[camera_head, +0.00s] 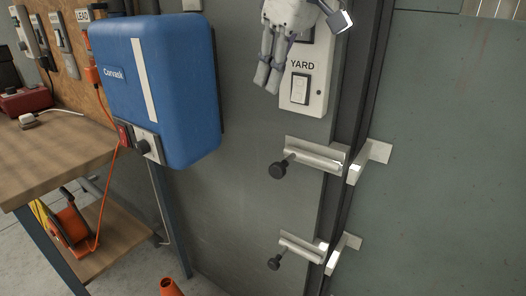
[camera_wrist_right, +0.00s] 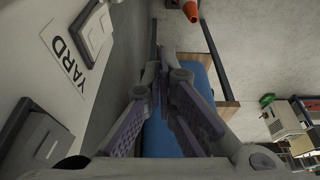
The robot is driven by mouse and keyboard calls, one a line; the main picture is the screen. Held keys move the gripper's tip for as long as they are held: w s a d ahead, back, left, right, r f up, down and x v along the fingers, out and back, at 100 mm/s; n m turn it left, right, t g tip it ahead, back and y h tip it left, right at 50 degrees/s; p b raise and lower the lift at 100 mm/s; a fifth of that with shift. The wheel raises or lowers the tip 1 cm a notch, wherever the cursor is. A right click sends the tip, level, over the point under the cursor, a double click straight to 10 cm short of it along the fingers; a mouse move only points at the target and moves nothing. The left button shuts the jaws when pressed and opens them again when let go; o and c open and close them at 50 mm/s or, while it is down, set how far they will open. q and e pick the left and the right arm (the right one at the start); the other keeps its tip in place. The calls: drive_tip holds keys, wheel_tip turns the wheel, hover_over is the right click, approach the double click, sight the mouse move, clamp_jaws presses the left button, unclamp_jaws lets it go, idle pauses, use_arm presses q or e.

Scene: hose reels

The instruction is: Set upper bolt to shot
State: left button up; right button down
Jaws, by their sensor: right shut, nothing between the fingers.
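The upper bolt (camera_head: 318,157) is a pale metal slide bolt on the grey wall beside the door (camera_head: 448,130). Its dark round knob (camera_head: 277,171) sticks out at the left end. A pale keep (camera_head: 370,158) is on the door side, right of the dark door edge. My right gripper (camera_head: 267,78) is shut and empty, above the upper bolt and left of the YARD switch. My left gripper is not in view.
The YARD switch plate (camera_head: 303,88) is on the wall close to my right gripper. A blue hose reel box (camera_head: 172,88) juts out at the left, above a wooden bench (camera_head: 62,150). An orange cone (camera_head: 170,287) stands low. Wall around the knobs is clear.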

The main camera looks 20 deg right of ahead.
sight(286, 162)
drive_tip(key=b+x, duration=0.1)
drive_tip(key=x, duration=1.6)
use_arm(q)
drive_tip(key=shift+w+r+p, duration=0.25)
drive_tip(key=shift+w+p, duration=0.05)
drive_tip(key=shift+p, duration=0.45)
use_arm(e)
drive_tip(key=s+d, duration=0.2)
drive_tip(key=s, duration=0.1)
drive_tip(key=shift+d+r, duration=0.15)
drive_tip(key=shift+d, duration=0.1)
